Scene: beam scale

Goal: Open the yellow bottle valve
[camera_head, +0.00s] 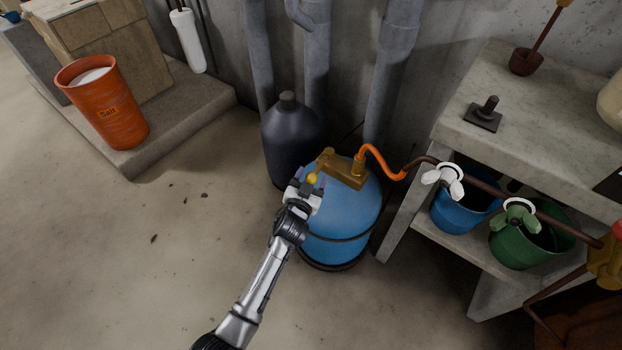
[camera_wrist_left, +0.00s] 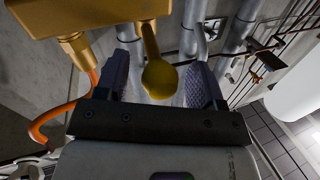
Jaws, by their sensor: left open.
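The yellow bottle valve is a small rounded knob (camera_head: 312,178) on a stem at the left end of a brass block (camera_head: 345,170), on top of a blue gas bottle (camera_head: 342,215). My left gripper (camera_head: 307,186) is at the knob, above the bottle's upper left. In the left wrist view the knob (camera_wrist_left: 160,78) hangs from its stem between the two open fingers (camera_wrist_left: 160,85), with a gap visible on each side. The brass block (camera_wrist_left: 80,15) fills the upper left there. My right gripper is not in view.
A dark bottle (camera_head: 289,135) stands close behind the blue one. An orange hose (camera_head: 380,160) runs right to a pipe with a white valve (camera_head: 443,180) and a green valve (camera_head: 519,214). A concrete shelf (camera_head: 540,130) stands right. The floor at front left is clear.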

